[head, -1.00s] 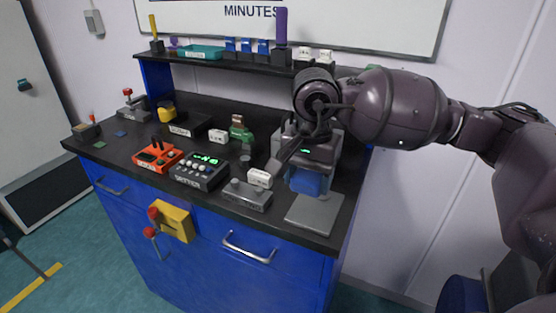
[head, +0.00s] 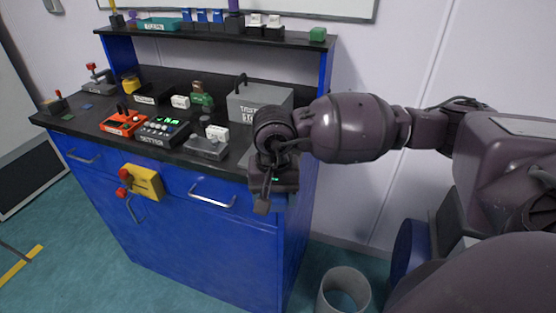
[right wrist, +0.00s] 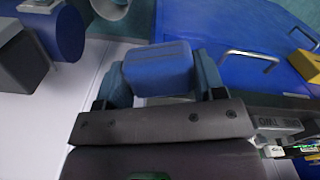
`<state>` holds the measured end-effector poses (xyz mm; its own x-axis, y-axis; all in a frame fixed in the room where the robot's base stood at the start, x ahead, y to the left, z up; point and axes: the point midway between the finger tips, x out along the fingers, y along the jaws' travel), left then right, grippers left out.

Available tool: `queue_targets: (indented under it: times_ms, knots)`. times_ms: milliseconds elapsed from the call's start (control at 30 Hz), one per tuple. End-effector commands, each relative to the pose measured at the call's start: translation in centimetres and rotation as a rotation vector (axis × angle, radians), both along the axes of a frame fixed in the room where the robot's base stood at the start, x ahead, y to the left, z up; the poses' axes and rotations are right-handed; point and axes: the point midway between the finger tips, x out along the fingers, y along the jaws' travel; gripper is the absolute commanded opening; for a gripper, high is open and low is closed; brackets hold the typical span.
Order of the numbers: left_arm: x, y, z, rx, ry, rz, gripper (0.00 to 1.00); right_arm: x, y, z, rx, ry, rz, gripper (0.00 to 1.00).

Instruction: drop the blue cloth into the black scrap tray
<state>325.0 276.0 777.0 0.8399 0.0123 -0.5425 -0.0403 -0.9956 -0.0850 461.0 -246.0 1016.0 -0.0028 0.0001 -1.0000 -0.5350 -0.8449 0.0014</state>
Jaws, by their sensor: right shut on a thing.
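My right gripper (head: 268,192) hangs in front of the bench's right front corner. In the right wrist view its fingers (right wrist: 160,80) are shut on the blue cloth (right wrist: 158,66), which shows as a folded block between them. My left gripper is not in view.
The bench top holds a grey box (head: 258,106), an orange device (head: 123,123), a black meter (head: 163,131) and a grey block (head: 206,147). A shelf (head: 210,36) runs above the back. A grey round bin (head: 343,291) stands on the floor right of the bench.

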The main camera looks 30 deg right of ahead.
Motion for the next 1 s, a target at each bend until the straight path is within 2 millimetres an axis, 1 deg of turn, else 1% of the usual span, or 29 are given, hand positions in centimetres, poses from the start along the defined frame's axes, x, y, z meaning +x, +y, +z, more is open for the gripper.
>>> queue_targets:
  times_ms: [33, 100, 200, 300, 433, 633, 1000]
  knots:
    - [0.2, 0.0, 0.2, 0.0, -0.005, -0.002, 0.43, -0.2, 0.5, -2.2, 0.001, 0.007, 0.063, 0.41]
    - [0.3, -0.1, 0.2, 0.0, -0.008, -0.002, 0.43, -0.4, 1.2, -5.0, 0.001, 0.007, 0.16, 0.41]
    - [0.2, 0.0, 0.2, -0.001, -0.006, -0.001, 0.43, -0.6, 2.0, -8.5, 0.001, 0.004, 0.284, 0.41]
    - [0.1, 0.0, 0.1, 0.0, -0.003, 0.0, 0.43, -0.7, 2.6, -11.2, 0.002, 0.003, 0.377, 0.41]
    - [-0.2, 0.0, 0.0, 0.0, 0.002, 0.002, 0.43, -0.8, 3.2, -13.7, 0.002, 0.002, 0.467, 0.41]
    - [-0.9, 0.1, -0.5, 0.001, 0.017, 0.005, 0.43, -0.9, 3.8, -16.6, 0.001, 0.001, 0.566, 0.41]
    - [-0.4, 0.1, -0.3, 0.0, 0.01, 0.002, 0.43, -1.0, 3.8, -16.5, 0.002, 0.001, 0.565, 0.41]
